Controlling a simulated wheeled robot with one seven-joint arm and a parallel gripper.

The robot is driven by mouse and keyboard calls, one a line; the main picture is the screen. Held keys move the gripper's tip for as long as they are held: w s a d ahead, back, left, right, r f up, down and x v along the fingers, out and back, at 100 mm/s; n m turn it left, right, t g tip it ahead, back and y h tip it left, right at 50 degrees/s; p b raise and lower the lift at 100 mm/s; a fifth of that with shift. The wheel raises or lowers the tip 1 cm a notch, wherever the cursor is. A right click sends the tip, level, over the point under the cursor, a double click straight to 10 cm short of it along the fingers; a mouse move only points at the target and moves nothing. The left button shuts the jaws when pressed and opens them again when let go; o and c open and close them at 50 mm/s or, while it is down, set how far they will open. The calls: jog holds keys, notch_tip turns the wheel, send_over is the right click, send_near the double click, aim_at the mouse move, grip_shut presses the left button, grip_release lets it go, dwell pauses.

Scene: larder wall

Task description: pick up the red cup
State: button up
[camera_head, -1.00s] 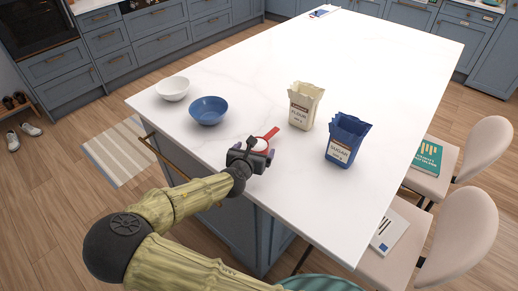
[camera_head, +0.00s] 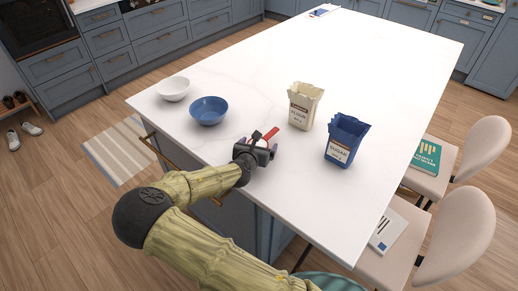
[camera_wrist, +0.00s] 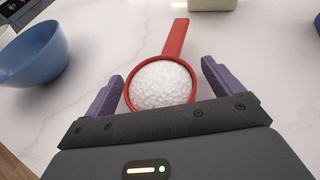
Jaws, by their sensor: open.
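The red cup (camera_wrist: 176,40) is a small round scoop with a long handle, full of white grainy stuff. It sits on the white countertop, its handle pointing away from my gripper in the wrist view. In the head view only part of the red handle (camera_head: 271,133) shows; my gripper hides most of the bowl. My gripper (camera_wrist: 162,72) is open, with one purple finger on each side of the cup's bowl. Gaps show between the fingers and the rim. My gripper also shows low over the counter in the head view (camera_head: 264,143).
A blue bowl (camera_head: 208,111) and a white bowl (camera_head: 173,89) stand to the left. A flour bag (camera_head: 303,106) and a blue sugar bag (camera_head: 345,139) stand to the right.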

jog(key=shift+w, duration=0.1)
jog(key=shift+c, duration=0.2)
jog(key=shift+d, duration=0.2)
jog(key=c, duration=0.7)
jog(key=shift+a, duration=0.15)
jog(key=c, duration=0.4)
jog(key=shift+a, duration=0.2)
notch_tip(320, 180, up, 10)
jog(key=shift+d+b, duration=0.1)
jog(key=shift+b, duration=0.2)
